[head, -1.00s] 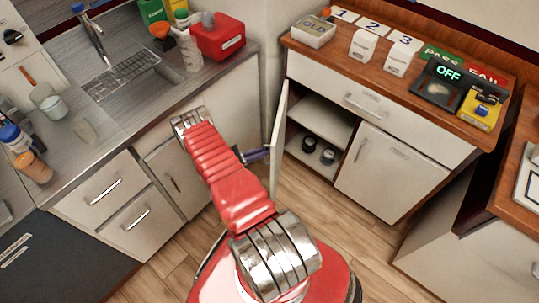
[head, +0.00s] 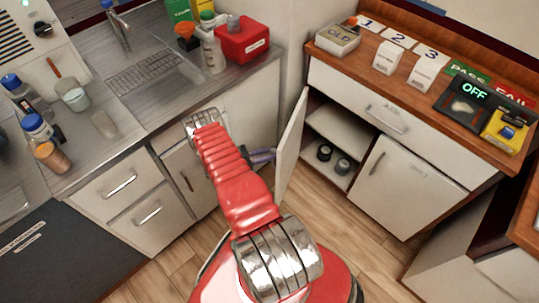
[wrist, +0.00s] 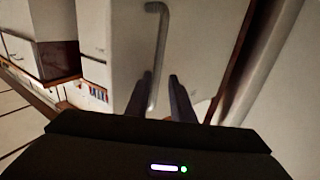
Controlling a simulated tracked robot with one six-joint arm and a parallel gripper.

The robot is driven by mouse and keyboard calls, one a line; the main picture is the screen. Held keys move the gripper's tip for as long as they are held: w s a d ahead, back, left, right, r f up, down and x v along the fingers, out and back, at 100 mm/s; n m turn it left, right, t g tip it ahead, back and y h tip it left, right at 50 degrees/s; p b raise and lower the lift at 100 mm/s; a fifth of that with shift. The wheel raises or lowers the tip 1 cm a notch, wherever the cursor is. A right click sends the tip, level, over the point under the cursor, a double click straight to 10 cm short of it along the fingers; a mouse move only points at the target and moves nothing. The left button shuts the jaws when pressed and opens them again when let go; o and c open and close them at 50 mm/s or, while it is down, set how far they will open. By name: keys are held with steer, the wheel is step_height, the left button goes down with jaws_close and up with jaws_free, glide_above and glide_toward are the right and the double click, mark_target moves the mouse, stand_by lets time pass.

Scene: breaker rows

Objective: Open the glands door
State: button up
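A white cabinet door (head: 291,152) stands swung open at the left end of the wood-topped cabinet on the right; its inner face shows in the head view. I cannot read a label on it. My gripper (head: 262,155) is on the outer side of this door, partly hidden behind my arm. In the wrist view a grey bar handle (wrist: 158,45) runs down the door's outer face to between the two dark fingers (wrist: 160,90). The fingers are apart, with the handle close to the left one; a firm grip cannot be made out.
Two dark round items (head: 324,153) sit inside the open compartment. A closed door (head: 405,185) is to its right, under a drawer (head: 385,115). The sink counter (head: 150,110) and its cabinets stand close on the left. Wood floor (head: 325,230) is clear in front.

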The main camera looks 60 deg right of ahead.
steer(key=shift+o, duration=0.4)
steer(key=shift+a+r, duration=0.1)
steer(key=shift+r, duration=0.05)
steer(key=shift+r, duration=0.1)
